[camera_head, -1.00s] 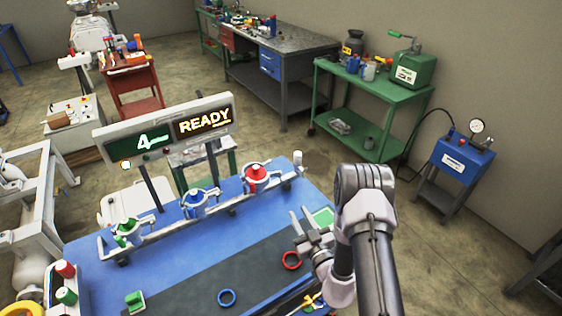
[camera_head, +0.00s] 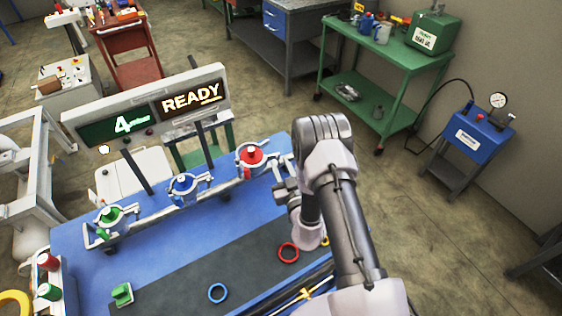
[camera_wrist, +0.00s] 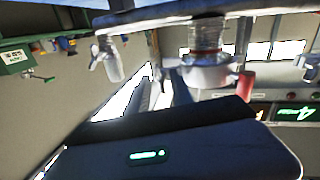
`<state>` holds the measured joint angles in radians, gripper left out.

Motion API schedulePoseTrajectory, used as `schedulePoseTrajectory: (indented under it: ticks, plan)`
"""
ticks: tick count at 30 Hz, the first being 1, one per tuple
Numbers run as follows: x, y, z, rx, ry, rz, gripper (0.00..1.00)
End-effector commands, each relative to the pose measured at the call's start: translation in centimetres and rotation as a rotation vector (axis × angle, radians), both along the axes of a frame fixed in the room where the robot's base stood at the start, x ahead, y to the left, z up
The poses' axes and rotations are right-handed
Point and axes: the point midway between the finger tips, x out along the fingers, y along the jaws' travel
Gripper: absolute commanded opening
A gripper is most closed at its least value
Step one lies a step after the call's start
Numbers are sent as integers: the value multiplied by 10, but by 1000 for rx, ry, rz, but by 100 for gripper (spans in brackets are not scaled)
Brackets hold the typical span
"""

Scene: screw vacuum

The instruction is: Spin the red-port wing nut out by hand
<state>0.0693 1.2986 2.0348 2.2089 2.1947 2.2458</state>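The red port (camera_head: 251,158) is at the right end of the rail in the head view, with a red top inside a metallic clamp. Its wing nut is too small to make out. My gripper (camera_head: 284,188) is just right of and nearer than this port, partly hidden by my arm. I cannot tell whether it touches the clamp or whether its fingers are open. In the wrist view, which looks upside down, a clear ribbed tube with a metallic clamp (camera_wrist: 207,72) and a red part (camera_wrist: 246,84) are close ahead. No fingertips show clearly there.
A blue port (camera_head: 183,188) and a green port (camera_head: 110,218) stand along the rail to the left. The sign (camera_head: 150,108) reads 4 and READY. A red ring (camera_head: 288,253) and a blue ring (camera_head: 217,292) lie on the dark mat (camera_head: 180,280).

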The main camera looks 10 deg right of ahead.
Motion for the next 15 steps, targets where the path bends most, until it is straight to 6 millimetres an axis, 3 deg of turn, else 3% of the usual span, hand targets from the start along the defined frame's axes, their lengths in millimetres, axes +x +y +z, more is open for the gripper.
schedulePoseTrajectory:
  ticks: [4, 8, 15]
  plan:
    - [0, 0, 0, 0, 0, 0, 25]
    - [0, 0, 0, 0, 0, 1, 0]
    - [0, 0, 0, -1, 0, 1, 0]
